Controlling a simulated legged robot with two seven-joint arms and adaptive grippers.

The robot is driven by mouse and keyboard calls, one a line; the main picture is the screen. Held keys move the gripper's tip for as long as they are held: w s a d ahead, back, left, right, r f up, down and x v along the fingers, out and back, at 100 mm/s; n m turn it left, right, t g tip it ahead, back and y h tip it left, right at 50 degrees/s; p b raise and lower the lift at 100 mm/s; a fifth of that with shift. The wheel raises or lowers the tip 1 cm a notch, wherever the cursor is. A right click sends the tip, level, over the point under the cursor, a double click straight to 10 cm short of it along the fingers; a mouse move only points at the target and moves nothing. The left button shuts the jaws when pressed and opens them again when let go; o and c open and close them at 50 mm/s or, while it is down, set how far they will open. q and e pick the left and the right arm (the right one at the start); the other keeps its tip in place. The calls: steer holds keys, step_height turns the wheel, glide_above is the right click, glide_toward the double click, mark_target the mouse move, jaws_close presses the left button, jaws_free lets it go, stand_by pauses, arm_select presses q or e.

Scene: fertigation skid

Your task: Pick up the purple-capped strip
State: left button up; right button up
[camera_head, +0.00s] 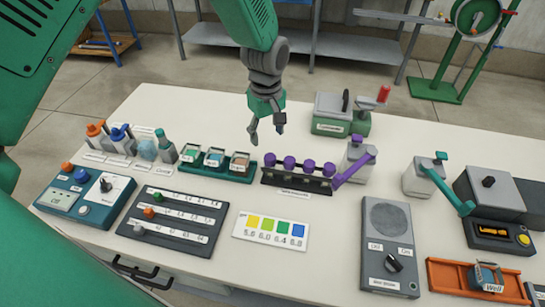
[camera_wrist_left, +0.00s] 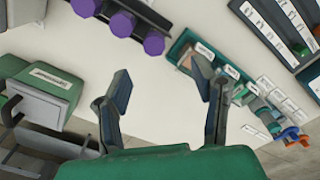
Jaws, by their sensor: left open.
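The purple-capped strip (camera_head: 297,178) is a dark rack with a row of several purple caps, lying on the white bench near the middle in the head view. In the left wrist view the strip (camera_wrist_left: 121,22) shows at the top edge, partly cut off. My left gripper (camera_head: 266,130) points down above the bench, behind the strip and a little to its left. Its fingers are apart with nothing between them, as the left wrist view (camera_wrist_left: 163,85) also shows. They are not touching the strip. My right gripper is not in view.
A green tray of small jars (camera_head: 215,162) sits just left of the strip. A grey bottle with a purple lever (camera_head: 354,166) stands close at its right. A green-based box (camera_head: 341,119) stands behind. A colour chart (camera_head: 271,231) lies in front.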

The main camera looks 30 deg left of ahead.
mark_target(270, 156)
arm_select(q)
steer(key=f, duration=0.3)
steer(key=w+f, duration=0.1)
steer(key=f, duration=0.3)
steer(key=f+p, duration=0.1)
steer(key=f, duration=0.2)
steer(key=shift+w+d+f, duration=0.15)
steer(key=shift+f, duration=0.1)
steer(key=c, duration=0.9)
